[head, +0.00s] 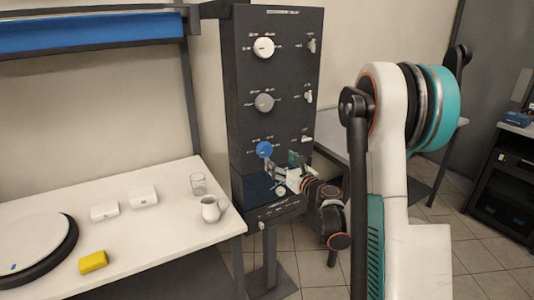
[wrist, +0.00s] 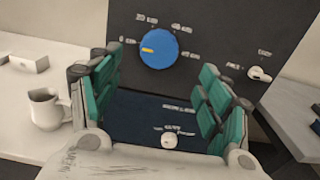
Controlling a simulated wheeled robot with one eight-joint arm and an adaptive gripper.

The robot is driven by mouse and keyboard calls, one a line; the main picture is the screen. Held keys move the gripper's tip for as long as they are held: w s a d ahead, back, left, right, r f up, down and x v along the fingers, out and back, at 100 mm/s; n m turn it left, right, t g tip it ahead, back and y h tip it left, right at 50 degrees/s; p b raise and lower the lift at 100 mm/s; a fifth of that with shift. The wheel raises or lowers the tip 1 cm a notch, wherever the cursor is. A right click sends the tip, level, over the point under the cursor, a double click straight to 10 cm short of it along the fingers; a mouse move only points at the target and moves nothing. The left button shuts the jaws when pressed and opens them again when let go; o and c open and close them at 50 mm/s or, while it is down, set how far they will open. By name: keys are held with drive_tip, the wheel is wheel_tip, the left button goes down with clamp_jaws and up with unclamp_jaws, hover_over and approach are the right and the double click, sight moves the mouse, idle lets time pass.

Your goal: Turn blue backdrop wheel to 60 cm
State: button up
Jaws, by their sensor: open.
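The blue wheel (head: 264,149) is the lowest of three wheels on the dark upright panel (head: 240,80). In the wrist view, the blue wheel (wrist: 165,47) shows an orange pointer mark left of its centre, pointing left toward the leftmost label. Small white scale labels ring the wheel; most are too small to read surely. My gripper (wrist: 159,76) is open and empty, its teal fingers apart to the left and right, with the wheel beyond and between their tips. In the head view, my gripper (head: 284,172) is just right of and below the blue wheel; contact does not show.
A white wheel (head: 264,47) and grey wheel (head: 264,102) sit above. A small white switch (wrist: 259,74) is right of the blue wheel. A white knob (wrist: 169,141) is below. A pitcher (head: 213,209) and glass (head: 198,183) stand on the left table near the panel.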

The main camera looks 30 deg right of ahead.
sight(267, 150)
drive_tip(key=w+b, duration=0.2)
drive_tip(key=w, duration=0.8)
drive_tip(key=shift+a, duration=0.15)
drive_tip(key=c, duration=1)
